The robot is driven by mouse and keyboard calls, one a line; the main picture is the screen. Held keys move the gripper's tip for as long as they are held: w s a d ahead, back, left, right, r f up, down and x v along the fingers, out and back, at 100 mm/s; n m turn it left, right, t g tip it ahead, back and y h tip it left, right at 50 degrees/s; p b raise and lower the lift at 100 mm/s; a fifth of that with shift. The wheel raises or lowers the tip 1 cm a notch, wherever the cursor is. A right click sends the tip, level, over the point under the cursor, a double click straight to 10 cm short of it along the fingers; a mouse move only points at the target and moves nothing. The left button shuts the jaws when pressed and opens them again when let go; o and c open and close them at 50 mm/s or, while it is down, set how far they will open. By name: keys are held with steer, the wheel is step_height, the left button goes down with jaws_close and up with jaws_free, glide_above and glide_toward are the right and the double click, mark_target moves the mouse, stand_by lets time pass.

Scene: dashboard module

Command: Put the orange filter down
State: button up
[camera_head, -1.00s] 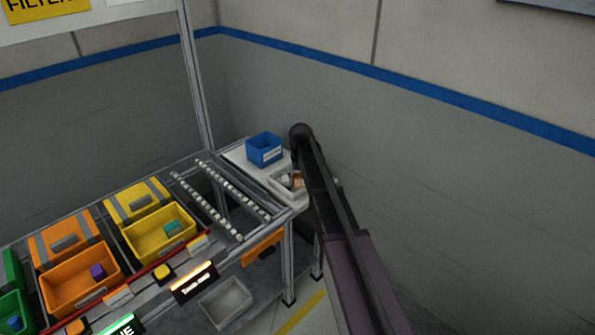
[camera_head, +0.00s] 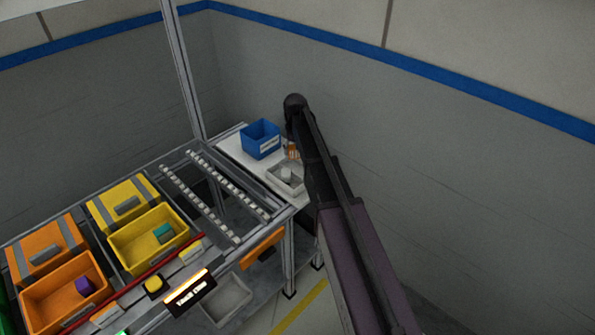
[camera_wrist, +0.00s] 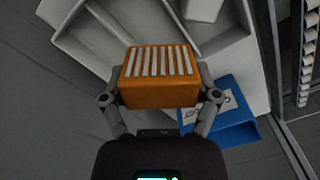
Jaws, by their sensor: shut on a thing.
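The orange filter (camera_wrist: 158,93) is a small block with a white pleated top. My gripper (camera_wrist: 160,99) is shut on it, one finger at each side. In the head view the filter (camera_head: 293,151) shows beside my dark wrist, behind the white tray (camera_head: 271,177) and right of the blue bin (camera_head: 267,147). In the wrist view the blue bin (camera_wrist: 243,132) lies partly behind the filter's lower right. The filter's underside is hidden, so I cannot tell whether it touches anything.
The white tray holds a pale grey block (camera_head: 287,174). A white tabletop (camera_head: 236,153) has bare room around the bin. A roller rack (camera_head: 206,202) stands to the left, then yellow (camera_head: 137,247) and orange (camera_head: 50,302) bins. A grey wall rises behind.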

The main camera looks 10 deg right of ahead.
steer(key=shift+s, duration=0.1)
steer(key=s+m, duration=0.3)
steer(key=s, duration=0.1)
steer(key=s+f+m+b, duration=0.1)
steer(key=s+m, duration=0.2)
steer(key=s, duration=0.2)
steer(key=s+f+m+b, duration=0.1)
steer(key=s+m, duration=0.2)
steer(key=s, duration=0.2)
steer(key=shift+s+d+f+m, duration=0.2)
steer(key=shift+d+f+m, duration=0.05)
steer(key=shift+m, duration=0.15)
steer(key=shift+s+f+m+b, duration=0.1)
steer(key=shift+s+m+b, duration=0.25)
steer(key=shift+s+m, duration=0.45)
steer(key=shift+w, duration=0.1)
steer(key=w, duration=0.5)
steer(key=w+f+b, duration=0.1)
steer(key=w, duration=0.3)
steer(key=w+d, duration=0.1)
steer(key=w, duration=0.4)
steer(key=shift+w+f, duration=0.2)
steer(key=shift+w, duration=0.1)
